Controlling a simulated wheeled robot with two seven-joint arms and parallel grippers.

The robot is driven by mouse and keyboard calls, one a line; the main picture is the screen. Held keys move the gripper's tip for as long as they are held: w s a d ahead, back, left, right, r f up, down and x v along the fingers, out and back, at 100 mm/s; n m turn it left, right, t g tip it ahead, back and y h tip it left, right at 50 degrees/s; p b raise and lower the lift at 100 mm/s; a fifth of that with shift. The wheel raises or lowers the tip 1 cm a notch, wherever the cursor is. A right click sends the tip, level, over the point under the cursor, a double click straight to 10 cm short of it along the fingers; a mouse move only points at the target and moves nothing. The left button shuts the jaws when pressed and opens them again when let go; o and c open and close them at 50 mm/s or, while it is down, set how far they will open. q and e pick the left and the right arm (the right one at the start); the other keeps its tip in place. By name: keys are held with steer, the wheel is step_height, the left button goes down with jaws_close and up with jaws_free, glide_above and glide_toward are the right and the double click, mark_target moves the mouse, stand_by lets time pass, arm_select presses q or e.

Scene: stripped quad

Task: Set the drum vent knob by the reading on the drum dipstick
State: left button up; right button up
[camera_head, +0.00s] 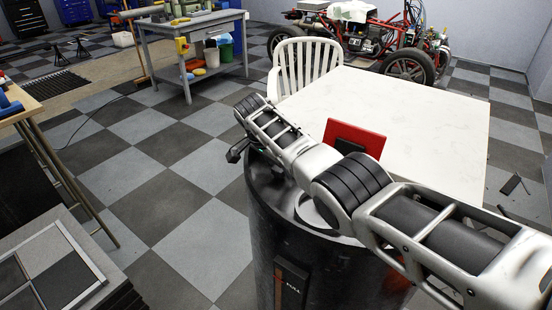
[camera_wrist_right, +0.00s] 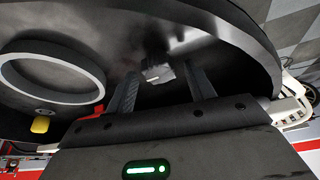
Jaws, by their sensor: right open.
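The black drum (camera_head: 262,220) stands upright in the middle of the head view, with my right arm stretched across its top. A dark plate (camera_head: 291,287) with small white lettering and a reddish strip is on its side; the lettering looks like "FULL" but is small. My right gripper (camera_head: 236,151) is at the drum's left rim. In the right wrist view the right gripper (camera_wrist_right: 162,88) is open over the drum lid (camera_wrist_right: 105,40). A small grey piece (camera_wrist_right: 158,74), possibly the vent knob, shows between its fingers; contact cannot be told. I cannot identify the dipstick. My left gripper is out of view.
A raised grey ring (camera_wrist_right: 50,57) and a small yellow piece (camera_wrist_right: 41,125) show in the wrist view. A white table (camera_head: 430,110) with a red board (camera_head: 354,139) and a white chair (camera_head: 302,65) stand behind the drum.

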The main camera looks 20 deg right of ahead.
steer(key=v, duration=1.6)
steer(key=shift+d+p, duration=0.15)
steer(key=shift+p, duration=0.3)
